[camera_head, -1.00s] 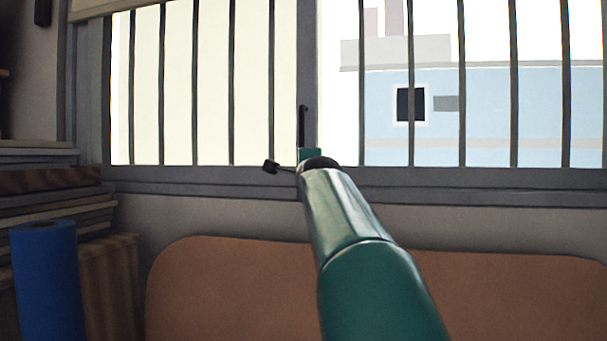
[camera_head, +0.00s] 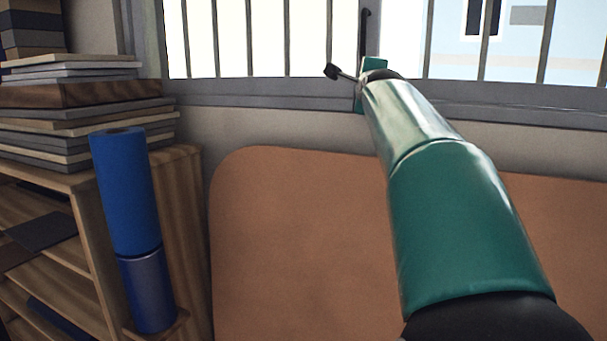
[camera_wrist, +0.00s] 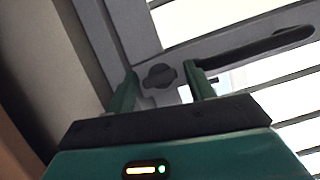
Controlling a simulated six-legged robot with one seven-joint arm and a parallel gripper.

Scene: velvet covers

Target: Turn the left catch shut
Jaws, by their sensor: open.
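A small dark grey catch (camera_wrist: 160,76) sits on the grey window frame in the wrist view. My gripper (camera_wrist: 161,71) is open, with one green finger on each side of the catch. I see a gap on both sides and cannot tell how far the fingertips reach past it. In the head view my gripper (camera_head: 372,68) is at the window's lower frame, below a long dark upright handle (camera_head: 364,33). The handle also shows in the wrist view (camera_wrist: 258,48). The catch is hidden behind my gripper and arm in the head view.
Bars (camera_head: 247,38) cross the window. A brown padded panel (camera_head: 290,235) stands below the sill (camera_head: 240,101). At the left are a wooden shelf (camera_head: 178,215) with stacked books (camera_head: 75,95) and a blue roll (camera_head: 126,195).

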